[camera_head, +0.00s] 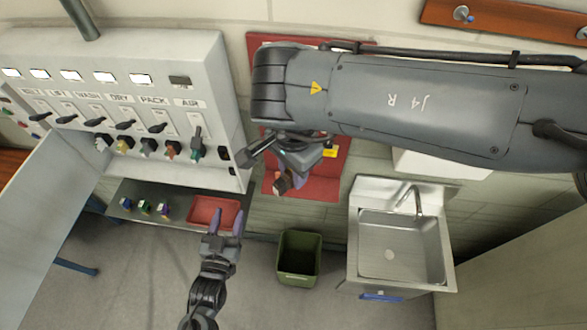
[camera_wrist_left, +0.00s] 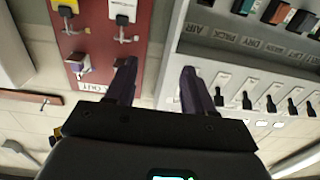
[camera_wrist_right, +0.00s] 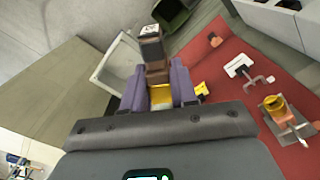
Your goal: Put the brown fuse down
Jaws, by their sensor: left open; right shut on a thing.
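The brown fuse (camera_wrist_right: 153,48) is between the purple fingers of my right gripper (camera_wrist_right: 158,75), which is shut on it. Its dark end with a white label points away from the gripper. In the head view the fuse (camera_head: 281,185) hangs in front of the red board, partly hidden by my right gripper (camera_head: 289,181). My left gripper (camera_head: 226,218) is open and empty, in front of the red tray (camera_head: 202,207). In the left wrist view its two fingers (camera_wrist_left: 158,82) stand apart with nothing between them.
A grey panel (camera_head: 215,100) with switches and several plugged fuses stands at the left, its door open. Several fuses (camera_head: 144,207) lie on the shelf (camera_head: 180,184) below. A green bin (camera_head: 299,260) and a sink (camera_head: 400,245) stand right of the tray. The red board (camera_wrist_right: 275,85) carries hooks.

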